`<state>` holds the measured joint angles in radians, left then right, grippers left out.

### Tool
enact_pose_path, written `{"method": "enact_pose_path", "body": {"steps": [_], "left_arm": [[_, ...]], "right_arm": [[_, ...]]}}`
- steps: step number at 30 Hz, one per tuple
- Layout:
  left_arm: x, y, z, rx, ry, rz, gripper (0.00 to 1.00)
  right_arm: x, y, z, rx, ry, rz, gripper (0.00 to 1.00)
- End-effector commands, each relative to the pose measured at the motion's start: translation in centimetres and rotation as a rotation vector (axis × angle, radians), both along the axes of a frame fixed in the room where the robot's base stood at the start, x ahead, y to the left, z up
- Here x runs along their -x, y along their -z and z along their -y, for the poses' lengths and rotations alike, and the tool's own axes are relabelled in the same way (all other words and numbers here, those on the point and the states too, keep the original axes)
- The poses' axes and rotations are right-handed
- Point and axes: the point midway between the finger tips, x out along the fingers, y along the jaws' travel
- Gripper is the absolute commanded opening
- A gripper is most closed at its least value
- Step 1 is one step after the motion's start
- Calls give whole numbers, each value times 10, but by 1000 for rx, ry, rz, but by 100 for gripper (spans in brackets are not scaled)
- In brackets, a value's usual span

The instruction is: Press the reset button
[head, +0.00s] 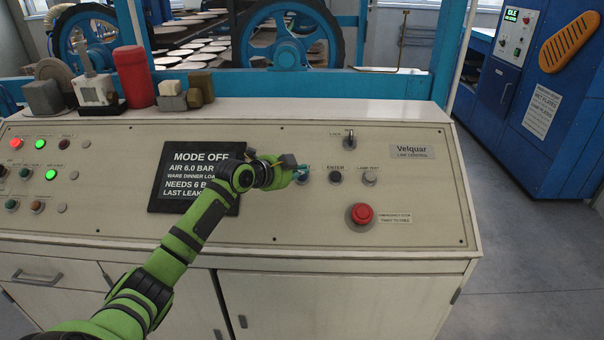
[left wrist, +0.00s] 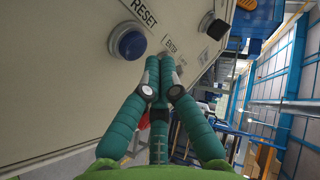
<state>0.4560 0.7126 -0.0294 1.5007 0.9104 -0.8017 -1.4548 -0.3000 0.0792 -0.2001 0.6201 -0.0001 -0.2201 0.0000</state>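The reset button is blue and round (left wrist: 130,43) under the "RESET" label in the left wrist view, and it stands out from the panel. In the head view my gripper hides nearly all of it. My left gripper (head: 298,174) is over the button row, with its fingertips drawn together and nothing seen between them. In the left wrist view the left fingertips (left wrist: 160,62) appear beside the blue button, in line with the "ENTER" label. I cannot tell whether they touch the panel. My right gripper is not in view.
The ENTER button (head: 335,177) and lamp test button (head: 370,178) sit just right, with a key switch (head: 349,141) above. A red emergency stop (head: 362,214) is lower right. A dark display (head: 180,178) is behind my arm. Small blocks and a red cylinder (head: 133,77) stand on the ledge.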

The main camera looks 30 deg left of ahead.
Motion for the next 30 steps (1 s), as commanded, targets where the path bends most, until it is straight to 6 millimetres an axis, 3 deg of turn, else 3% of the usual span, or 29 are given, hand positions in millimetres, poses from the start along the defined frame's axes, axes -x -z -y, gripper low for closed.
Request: {"method": "enact_pose_path", "body": {"steps": [3, 12, 30], "left_arm": [[6, -17, 3, -2, 1, 0, 0], [17, -39, 10, -1, 0, 0, 0], [19, -39, 12, 0, 0, 1, 0]], "right_arm": [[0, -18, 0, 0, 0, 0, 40], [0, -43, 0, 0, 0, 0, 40], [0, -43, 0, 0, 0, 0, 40]]}}
